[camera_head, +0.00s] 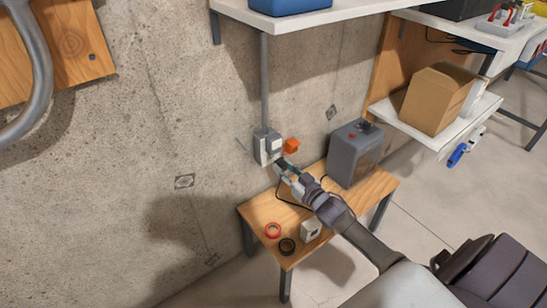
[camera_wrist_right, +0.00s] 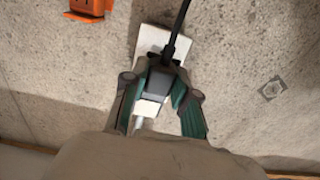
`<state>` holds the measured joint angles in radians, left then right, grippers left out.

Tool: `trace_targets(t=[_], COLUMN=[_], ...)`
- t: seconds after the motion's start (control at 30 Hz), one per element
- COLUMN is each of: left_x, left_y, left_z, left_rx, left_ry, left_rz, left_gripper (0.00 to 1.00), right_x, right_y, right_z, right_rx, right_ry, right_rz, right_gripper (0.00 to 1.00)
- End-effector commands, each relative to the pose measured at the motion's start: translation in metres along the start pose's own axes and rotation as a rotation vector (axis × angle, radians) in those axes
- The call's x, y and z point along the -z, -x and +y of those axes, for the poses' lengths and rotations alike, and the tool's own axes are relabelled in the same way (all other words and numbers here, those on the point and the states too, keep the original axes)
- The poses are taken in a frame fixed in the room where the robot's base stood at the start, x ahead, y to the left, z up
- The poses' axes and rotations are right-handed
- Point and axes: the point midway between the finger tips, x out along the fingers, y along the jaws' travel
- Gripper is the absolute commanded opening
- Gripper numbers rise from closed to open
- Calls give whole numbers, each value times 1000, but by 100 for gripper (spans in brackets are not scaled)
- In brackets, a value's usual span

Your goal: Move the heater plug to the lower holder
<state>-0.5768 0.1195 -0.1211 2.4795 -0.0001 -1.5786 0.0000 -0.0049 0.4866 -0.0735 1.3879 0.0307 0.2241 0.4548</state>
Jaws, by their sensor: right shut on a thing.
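My right gripper (camera_head: 283,167) is at the wall, just below a grey socket box (camera_head: 266,146). In the right wrist view its green-padded fingers (camera_wrist_right: 158,100) are shut on the dark grey heater plug (camera_wrist_right: 158,84), with a black cable (camera_wrist_right: 179,28) running from it. A pale box face (camera_wrist_right: 150,38) shows behind the plug; I cannot tell whether they touch. An orange block (camera_head: 291,146), perhaps a holder, sits on the wall right of the socket box and shows in the wrist view (camera_wrist_right: 90,8). The grey heater (camera_head: 356,152) stands on the bench. My left gripper is out of view.
The wooden bench (camera_head: 262,213) carries a red tape ring (camera_head: 273,230), a black ring (camera_head: 287,246) and a small white box (camera_head: 311,230). A white shelf (camera_head: 445,132) with a cardboard box (camera_head: 436,98) is at the right. Another white shelf (camera_head: 300,18) overhangs the socket.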

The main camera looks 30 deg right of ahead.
Motion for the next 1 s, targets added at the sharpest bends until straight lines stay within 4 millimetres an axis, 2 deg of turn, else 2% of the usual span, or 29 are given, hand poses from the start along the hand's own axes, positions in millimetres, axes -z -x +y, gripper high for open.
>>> trace_targets(t=[0.17,0.5,1.0], left_x=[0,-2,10], left_y=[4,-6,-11], left_z=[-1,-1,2], left_rx=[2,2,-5], left_ry=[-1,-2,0], left_rz=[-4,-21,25], left_gripper=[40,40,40], right_x=[1,1,-4], right_y=[7,20,22], right_z=[0,0,0], right_rx=[0,1,0], right_ry=[-1,0,0], right_rz=[0,1,0], right_gripper=[0,0,0])
